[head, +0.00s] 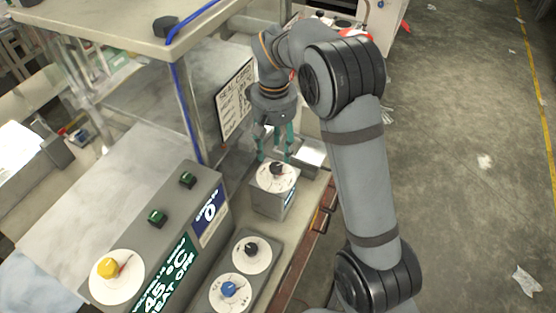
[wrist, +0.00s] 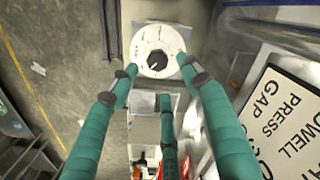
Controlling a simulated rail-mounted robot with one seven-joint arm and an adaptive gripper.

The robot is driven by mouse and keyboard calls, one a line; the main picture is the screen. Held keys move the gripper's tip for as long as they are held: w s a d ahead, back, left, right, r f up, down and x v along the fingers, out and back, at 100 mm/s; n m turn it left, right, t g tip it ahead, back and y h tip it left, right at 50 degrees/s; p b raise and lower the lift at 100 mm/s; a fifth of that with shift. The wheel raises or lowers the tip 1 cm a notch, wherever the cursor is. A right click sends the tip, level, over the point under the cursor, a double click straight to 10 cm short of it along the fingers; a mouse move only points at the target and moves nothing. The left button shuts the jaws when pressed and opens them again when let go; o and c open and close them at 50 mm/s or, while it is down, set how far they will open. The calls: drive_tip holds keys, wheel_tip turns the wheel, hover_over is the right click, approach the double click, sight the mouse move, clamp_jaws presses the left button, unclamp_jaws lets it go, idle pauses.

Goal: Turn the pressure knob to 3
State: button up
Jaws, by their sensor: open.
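A dial with a white round face and a dark knob (head: 277,169) sits on top of a small grey box (head: 268,202) on the bench. The label on the box is too small to read, so I cannot confirm this is the pressure knob. The same dark knob shows in the wrist view (wrist: 157,60), on its white face; its pointer and numbers are not legible. My gripper (head: 275,157) points down just above this dial. In the wrist view its green fingers (wrist: 157,68) are spread to either side of the dial, with nothing between them. Contact cannot be told.
A control box carries a yellow knob (head: 108,267) and green switches (head: 187,180). In front of it are a black knob (head: 252,249) and a blue knob (head: 229,289). A sign (head: 235,100) with "PRESS" text (wrist: 283,112) stands close beside my gripper. Open floor lies right.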

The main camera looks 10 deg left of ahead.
sight(275, 164)
wheel_tip(275, 164, down, 6)
drive_tip(key=shift+d+r+p, duration=0.1)
drive_tip(key=shift+r+p, duration=0.05)
drive_tip(key=shift+p, duration=0.25)
drive_tip(key=c, duration=0.3)
drive_tip(key=shift+r, duration=0.1)
drive_tip(key=c, duration=0.7)
drive_tip(key=shift+c, duration=0.6)
drive_tip(key=shift+m+b, duration=0.3)
drive_tip(key=shift+b, duration=0.3)
drive_tip(key=shift+r, duration=0.1)
drive_tip(key=o, duration=0.8)
drive_tip(key=shift+o, duration=1.3)
